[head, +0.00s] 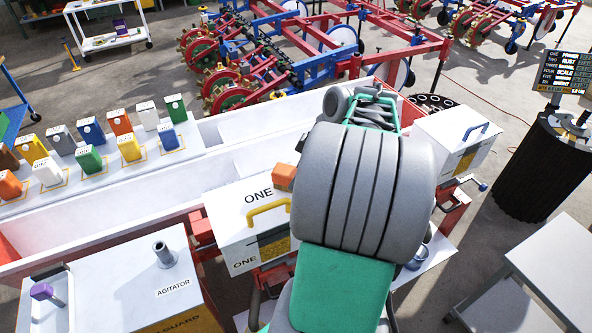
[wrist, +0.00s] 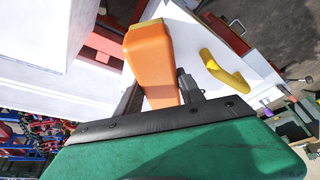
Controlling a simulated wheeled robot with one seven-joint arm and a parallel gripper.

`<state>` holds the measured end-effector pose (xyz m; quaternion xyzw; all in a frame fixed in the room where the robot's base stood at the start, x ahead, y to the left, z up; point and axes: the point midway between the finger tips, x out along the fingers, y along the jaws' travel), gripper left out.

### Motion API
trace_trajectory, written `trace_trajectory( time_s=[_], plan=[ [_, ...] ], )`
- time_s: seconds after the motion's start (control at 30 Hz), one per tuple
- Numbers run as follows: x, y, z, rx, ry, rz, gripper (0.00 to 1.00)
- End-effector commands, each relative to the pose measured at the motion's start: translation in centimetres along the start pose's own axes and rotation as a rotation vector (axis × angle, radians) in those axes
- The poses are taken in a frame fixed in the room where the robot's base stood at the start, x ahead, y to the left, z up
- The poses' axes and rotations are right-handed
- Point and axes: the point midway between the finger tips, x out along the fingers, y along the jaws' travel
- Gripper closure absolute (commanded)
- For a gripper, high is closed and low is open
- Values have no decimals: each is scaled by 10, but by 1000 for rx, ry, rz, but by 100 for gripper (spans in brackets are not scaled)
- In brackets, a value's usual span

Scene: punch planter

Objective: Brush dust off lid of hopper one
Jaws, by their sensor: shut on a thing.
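Hopper one is a white box marked ONE, and its white lid (head: 227,211) has a yellow handle (head: 268,213). In the wrist view, the lid (wrist: 190,38) and yellow handle (wrist: 225,72) lie to the right of my gripper (wrist: 160,90). My gripper is shut on an orange block-like thing (wrist: 149,55), probably the brush's handle. It also shows in the head view (head: 284,177), above the lid's far right part. Its bristles are hidden, so I cannot tell whether it touches the lid. I cannot make out any dust.
A long white trough (head: 110,215) runs behind and left of hopper one. A white agitator box (head: 140,285) stands at the front left. A dark bin (head: 540,170) stands farther right.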

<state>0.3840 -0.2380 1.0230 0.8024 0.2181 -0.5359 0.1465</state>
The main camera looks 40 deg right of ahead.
Motion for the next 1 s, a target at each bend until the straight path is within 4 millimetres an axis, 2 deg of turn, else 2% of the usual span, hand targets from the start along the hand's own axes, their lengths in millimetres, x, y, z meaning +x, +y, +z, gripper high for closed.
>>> trace_trajectory(
  time_s=[0.17,0.5,1.0],
  plan=[
    [-3,-11,10,1,0,0,93],
    [-6,-12,10,0,0,-1,93],
    [-59,-11,-12,0,0,1,93]
  ],
)
